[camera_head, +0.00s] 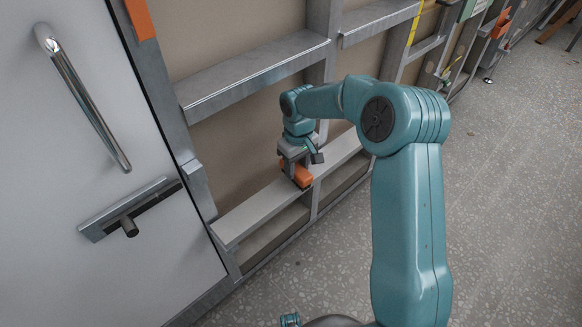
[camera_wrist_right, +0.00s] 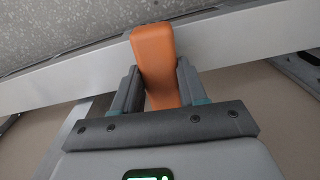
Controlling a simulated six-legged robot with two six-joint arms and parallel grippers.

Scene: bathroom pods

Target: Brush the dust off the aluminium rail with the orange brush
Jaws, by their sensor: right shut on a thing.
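The orange brush (camera_head: 299,175) is at the lower aluminium rail (camera_head: 258,210), about midway along the rail's visible length in the head view. My right gripper (camera_head: 292,163) is shut on the brush, seen from above at the rail. In the right wrist view the orange brush (camera_wrist_right: 155,62) stands between the two dark fingers of my right gripper (camera_wrist_right: 156,88), and the pale rail (camera_wrist_right: 225,42) runs behind it. The brush's bristles are hidden, so I cannot tell whether they touch the rail. Dust on the rail cannot be made out.
A pale door panel (camera_head: 75,245) with a chrome grab bar (camera_head: 88,100) and a squeegee-like tool (camera_head: 130,208) is at the left. A higher metal rail (camera_head: 255,70) runs above the lower one. Grey speckled floor (camera_head: 510,200) is open at the right.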

